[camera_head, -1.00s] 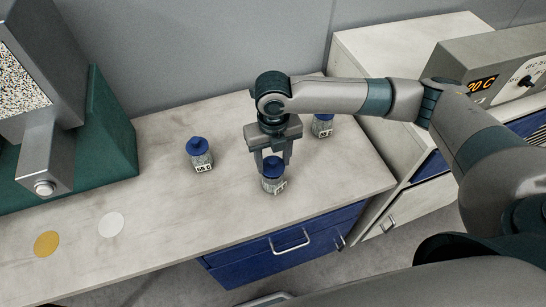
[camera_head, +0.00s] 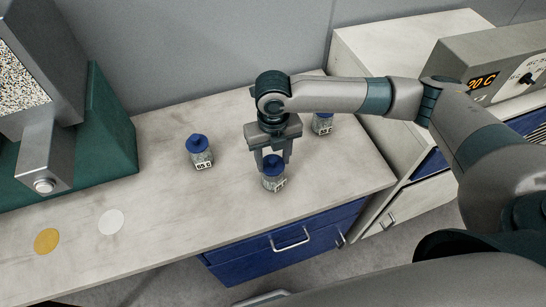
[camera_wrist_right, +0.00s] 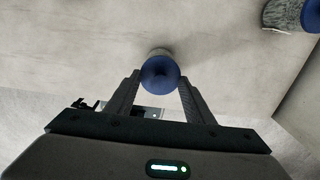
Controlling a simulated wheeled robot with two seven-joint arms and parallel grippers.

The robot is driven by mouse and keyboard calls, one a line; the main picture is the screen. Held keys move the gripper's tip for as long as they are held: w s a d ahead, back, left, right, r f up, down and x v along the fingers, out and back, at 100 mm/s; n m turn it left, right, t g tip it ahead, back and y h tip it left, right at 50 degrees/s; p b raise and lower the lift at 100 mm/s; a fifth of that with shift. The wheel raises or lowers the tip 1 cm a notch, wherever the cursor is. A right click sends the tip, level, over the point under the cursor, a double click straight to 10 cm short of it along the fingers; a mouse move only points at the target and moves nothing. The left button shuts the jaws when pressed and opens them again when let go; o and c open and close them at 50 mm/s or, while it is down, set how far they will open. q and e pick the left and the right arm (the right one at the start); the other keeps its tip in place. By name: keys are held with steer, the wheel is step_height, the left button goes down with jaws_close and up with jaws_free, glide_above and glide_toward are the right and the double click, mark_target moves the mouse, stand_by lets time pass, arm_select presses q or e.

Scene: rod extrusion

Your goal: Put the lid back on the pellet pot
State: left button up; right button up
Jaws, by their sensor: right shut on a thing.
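A small clear pellet pot (camera_head: 275,183) with a label stands upright on the bench near its front right. Its blue lid (camera_head: 272,163) sits at the top of the pot; I cannot tell whether it is fully seated. My right gripper (camera_head: 271,160) points down with its fingers shut on the lid. In the right wrist view the lid (camera_wrist_right: 160,73) is between the fingertips, with part of the pot (camera_wrist_right: 158,52) behind it. My left gripper is not in view.
A blue-lidded pot (camera_head: 202,157) labelled 65 C stands to the left, and another (camera_head: 322,125) stands behind my right gripper. White (camera_head: 111,222) and yellow (camera_head: 47,241) discs mark the bench (camera_head: 160,255) at left. A green-based machine (camera_head: 105,135) stands at far left.

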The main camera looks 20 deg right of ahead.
steer(key=shift+p, duration=0.6)
stand_by(0.8)
steer(key=shift+f, duration=0.15)
stand_by(1.3)
steer(key=shift+p, duration=0.6)
stand_by(0.5)
steer(key=o, duration=1.6)
steer(key=shift+r+p, duration=3.45)
steer(key=shift+r, duration=0.1)
